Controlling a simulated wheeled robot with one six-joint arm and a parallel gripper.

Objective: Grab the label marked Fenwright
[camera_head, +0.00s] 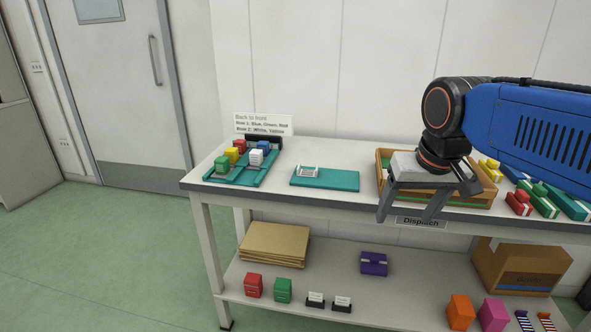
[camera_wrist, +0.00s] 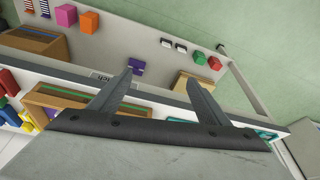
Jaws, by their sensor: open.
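No lettering that reads Fenwright is legible in either view. Two small black holders with white cards, the left one (camera_head: 316,299) and the right one (camera_head: 342,303), stand on the lower shelf; their print is too small to read. Both also show in the wrist view, one holder (camera_wrist: 166,42) beside the other (camera_wrist: 181,47). A small white item (camera_head: 308,171) lies on a teal mat (camera_head: 342,180) on the table top; I cannot tell whether it is a label. My gripper (camera_head: 408,214) is open and empty at the table's front edge, in front of the wooden tray, well above the lower shelf.
The lower shelf (camera_head: 290,278) also holds a red box (camera_head: 253,285), a green box (camera_head: 283,290), a purple box (camera_head: 374,263), flat cardboard (camera_head: 273,245) and a carton (camera_head: 522,268).

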